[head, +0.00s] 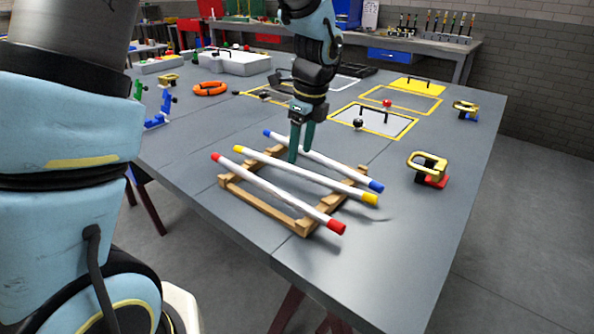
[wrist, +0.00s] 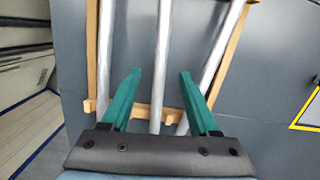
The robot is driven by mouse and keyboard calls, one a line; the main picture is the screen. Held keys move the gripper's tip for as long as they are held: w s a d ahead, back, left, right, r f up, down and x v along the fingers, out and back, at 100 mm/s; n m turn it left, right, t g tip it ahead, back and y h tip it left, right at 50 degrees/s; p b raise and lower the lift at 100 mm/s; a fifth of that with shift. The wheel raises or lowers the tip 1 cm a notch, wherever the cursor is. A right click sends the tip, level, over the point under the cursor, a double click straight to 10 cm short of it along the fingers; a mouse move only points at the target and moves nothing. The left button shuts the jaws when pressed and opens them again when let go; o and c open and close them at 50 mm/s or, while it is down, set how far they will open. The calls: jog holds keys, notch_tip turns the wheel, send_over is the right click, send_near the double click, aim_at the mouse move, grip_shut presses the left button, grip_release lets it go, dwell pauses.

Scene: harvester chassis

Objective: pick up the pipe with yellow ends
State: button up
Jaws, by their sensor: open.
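The pipe with yellow ends (head: 325,184) is white and lies in the middle of three pipes on a wooden rack (head: 262,207). My gripper (head: 300,154) points down over the rack, its fingers close to this pipe's far side in the head view. In the wrist view my gripper (wrist: 160,72) is open, and the middle white pipe (wrist: 163,45) runs between the two green fingers. No coloured ends show in that view. I cannot tell how far above the pipe the fingertips are, and nothing is held.
The red-ended pipe (head: 268,189) lies on the near side, the blue-ended pipe (head: 342,170) on the far side, close to the fingers. A gold clamp-like part (head: 428,163) sits to the right. The grey table (head: 400,235) is clear at the front right.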

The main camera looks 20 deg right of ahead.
aim_at(297, 168)
jog(key=f, duration=0.1)
jog(key=f+p, duration=0.1)
jog(key=f, duration=0.3)
jog(key=shift+w+a, duration=0.2)
jog(key=shift+w, duration=0.2)
jog(key=shift+c, duration=0.2)
grip_shut()
dwell(0.8)
